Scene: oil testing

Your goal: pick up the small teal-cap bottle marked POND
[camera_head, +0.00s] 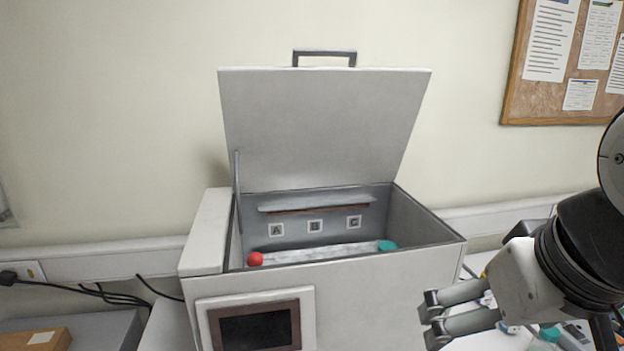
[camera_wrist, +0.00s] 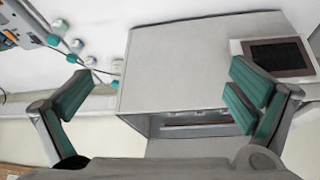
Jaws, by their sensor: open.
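Small bottles with teal caps (camera_wrist: 71,58) stand to the upper left in the wrist view, on the white worktop. No marking is readable at this size, so I cannot tell which one says POND. In the head view a teal cap (camera_head: 550,334) shows low on the right, partly behind my arm. Another teal cap (camera_head: 388,246) shows inside the open grey box, at its right end. My gripper (camera_head: 432,316) is open and empty at the box's front right. In the wrist view its teal-padded fingers (camera_wrist: 160,80) are spread apart, with the bottles beyond the left finger.
The grey box (camera_head: 380,295) has its lid (camera_head: 325,125) raised, a dark front screen (camera_head: 256,331) and inner labels A, B and C. A red ball-like top (camera_head: 256,259) sits at its inner left. A cardboard box (camera_head: 38,340) lies at lower left. Cables run along the wall.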

